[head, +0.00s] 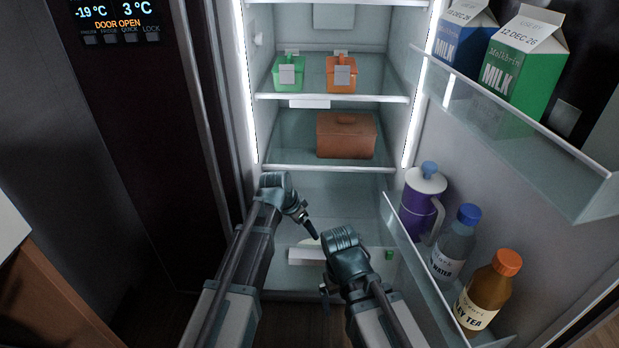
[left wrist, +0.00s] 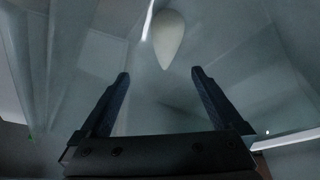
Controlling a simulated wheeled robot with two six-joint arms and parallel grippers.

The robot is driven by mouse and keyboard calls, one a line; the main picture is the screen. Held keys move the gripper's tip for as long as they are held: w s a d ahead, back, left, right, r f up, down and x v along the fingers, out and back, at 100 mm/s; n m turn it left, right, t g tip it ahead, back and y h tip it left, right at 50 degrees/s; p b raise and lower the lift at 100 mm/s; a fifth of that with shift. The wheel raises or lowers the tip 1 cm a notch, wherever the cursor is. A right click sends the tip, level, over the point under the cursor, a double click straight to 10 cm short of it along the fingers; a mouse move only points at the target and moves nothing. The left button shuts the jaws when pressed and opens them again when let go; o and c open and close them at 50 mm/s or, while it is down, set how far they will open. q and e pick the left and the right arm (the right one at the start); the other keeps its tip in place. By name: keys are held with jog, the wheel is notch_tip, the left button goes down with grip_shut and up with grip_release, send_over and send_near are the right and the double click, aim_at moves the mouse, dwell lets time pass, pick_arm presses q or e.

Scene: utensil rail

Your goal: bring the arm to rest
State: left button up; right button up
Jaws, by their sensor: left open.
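My left gripper (head: 312,234) is inside the open fridge, low in front of the bottom area. In the left wrist view its two fingers (left wrist: 160,74) are spread apart with nothing between them. A pale, teardrop-shaped thing (left wrist: 169,40) lies beyond the fingertips there, apart from them. My right arm bends at the lower middle of the head view; a small dark part (head: 325,290) hangs at its left, and I cannot tell the state of the right gripper.
Glass shelves hold a green box (head: 289,72), an orange box (head: 341,74) and a brown lidded container (head: 346,135). The door at right holds milk cartons (head: 520,62), a purple jug (head: 421,204), a water bottle (head: 456,243) and a tea bottle (head: 488,291). The left fridge wall is close to my left arm.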

aim_at(315, 242)
pick_arm(q)
jog(key=b+x, duration=1.1)
jog(key=x, duration=0.1)
jog(key=shift+s+a+f, duration=0.1)
jog(key=shift+f, duration=0.3)
jog(key=shift+r, duration=0.2)
jog(key=shift+r+p, duration=0.4)
jog(key=shift+r, duration=0.1)
jog(key=p+v, duration=1.1)
jog(key=v, duration=0.1)
jog(key=b+x, duration=1.2)
jog(key=x, duration=0.1)
jog(key=shift+a+f, duration=0.1)
jog(key=shift+f, duration=0.1)
jog(key=shift+s+f+b, duration=0.1)
jog(key=shift+f+b, duration=0.25)
jog(key=shift+b, duration=0.1)
notch_tip(315, 242, up, 10)
jog(key=p, duration=1)
jog(key=shift+r, duration=0.15)
jog(key=shift+s, duration=0.1)
